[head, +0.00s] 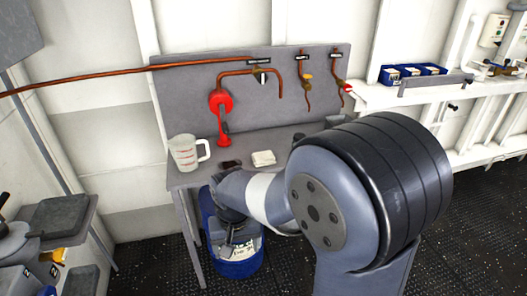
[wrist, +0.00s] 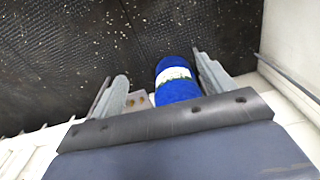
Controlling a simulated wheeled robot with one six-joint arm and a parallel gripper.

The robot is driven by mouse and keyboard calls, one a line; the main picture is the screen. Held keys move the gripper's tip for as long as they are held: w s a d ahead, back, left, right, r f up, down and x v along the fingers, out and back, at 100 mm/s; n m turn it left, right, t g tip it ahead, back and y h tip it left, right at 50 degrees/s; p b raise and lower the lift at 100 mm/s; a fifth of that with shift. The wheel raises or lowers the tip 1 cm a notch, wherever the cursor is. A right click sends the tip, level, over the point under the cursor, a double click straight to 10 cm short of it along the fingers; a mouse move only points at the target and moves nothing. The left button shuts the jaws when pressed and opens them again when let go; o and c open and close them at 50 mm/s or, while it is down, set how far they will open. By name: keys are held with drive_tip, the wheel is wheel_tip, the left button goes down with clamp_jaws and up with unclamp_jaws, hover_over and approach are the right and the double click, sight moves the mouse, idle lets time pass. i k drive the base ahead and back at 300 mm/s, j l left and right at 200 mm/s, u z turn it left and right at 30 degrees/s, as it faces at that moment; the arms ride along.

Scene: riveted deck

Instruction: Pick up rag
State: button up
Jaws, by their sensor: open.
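The rag (head: 264,158) looks like a small folded white cloth lying flat on the grey bench top (head: 190,178), right of a dark small object. My gripper (head: 236,246) hangs lower than the bench top in the head view, in front of the blue drum and apart from the rag. In the wrist view my gripper (wrist: 160,72) has its two fingers spread, with nothing held between them. The rag does not show in the wrist view. My arm hides part of the bench's right side.
A clear measuring jug (head: 186,153) stands left on the bench. A red valve with copper pipe (head: 222,102) rises behind the rag. The blue drum (head: 238,268) stands on the floor below; it also shows in the wrist view (wrist: 176,88). Blue bins (head: 412,72) sit on a right-hand shelf.

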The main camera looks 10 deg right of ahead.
sight(265, 158)
drive_tip(key=i+l, duration=0.6)
drive_tip(key=i, duration=0.15)
drive_tip(key=i+l+u, duration=0.1)
drive_tip(key=i+l, duration=0.45)
drive_tip(key=i, duration=0.25)
